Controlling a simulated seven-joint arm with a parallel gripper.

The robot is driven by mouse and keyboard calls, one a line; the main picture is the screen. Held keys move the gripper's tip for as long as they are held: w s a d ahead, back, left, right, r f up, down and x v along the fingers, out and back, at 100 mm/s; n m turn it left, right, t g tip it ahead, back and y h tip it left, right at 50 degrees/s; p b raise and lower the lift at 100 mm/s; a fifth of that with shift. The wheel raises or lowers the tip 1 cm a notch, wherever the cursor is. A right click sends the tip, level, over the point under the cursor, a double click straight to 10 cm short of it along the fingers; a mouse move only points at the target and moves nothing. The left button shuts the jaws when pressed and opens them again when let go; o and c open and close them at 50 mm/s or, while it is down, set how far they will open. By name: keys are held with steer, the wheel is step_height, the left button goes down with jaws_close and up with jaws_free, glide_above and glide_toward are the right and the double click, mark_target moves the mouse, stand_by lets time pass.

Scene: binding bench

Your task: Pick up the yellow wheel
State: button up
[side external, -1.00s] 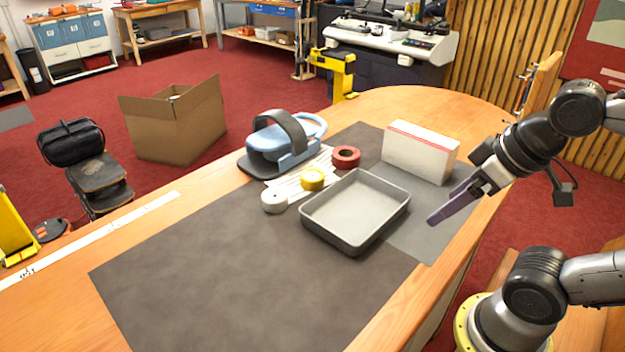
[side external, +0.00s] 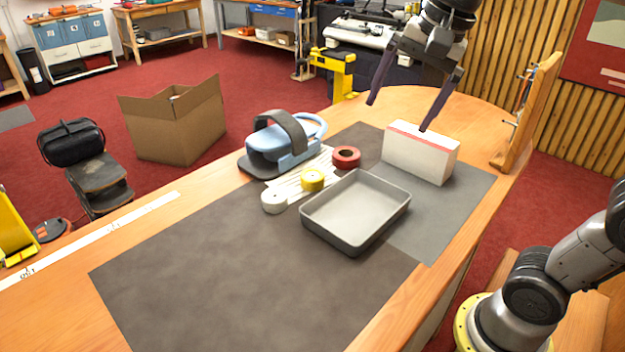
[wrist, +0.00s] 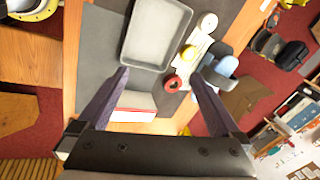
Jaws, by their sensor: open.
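The yellow wheel (side external: 312,180) lies on the bench between a white roll (side external: 274,201) and a red roll (side external: 346,157), on or against some pale strips. In the wrist view the yellow wheel (wrist: 188,53) shows right of the tray, beyond the right fingertip. My gripper (side external: 397,117) is open and empty, with its two dark fingers spread wide. It hangs above the bench near the white box, up and to the right of the wheel and well apart from it.
A grey tray (side external: 317,228) stands just right of the wheel. A white box with a red edge (side external: 418,157) stands below my gripper. A blue device with a dark arch (side external: 283,146) is behind the wheel. The dark mat (side external: 230,280) is clear at the front.

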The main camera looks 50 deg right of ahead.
steer(key=w+m+g, duration=0.1)
steer(key=w+m, duration=0.3)
steer(key=w, duration=0.6)
steer(key=m+g, duration=0.1)
steer(key=g, duration=0.2)
glide_above(312, 174)
steer(key=f, duration=1.7)
steer(key=shift+w+a, duration=0.1)
steer(key=shift+a, duration=0.25)
steer(key=shift+d+f, duration=0.15)
steer(key=shift+f, duration=1.4)
steer(key=shift+d+f, duration=0.15)
steer(key=shift+f, duration=1.4)
steer(key=shift+r, duration=0.1)
steer(key=c, duration=1.4)
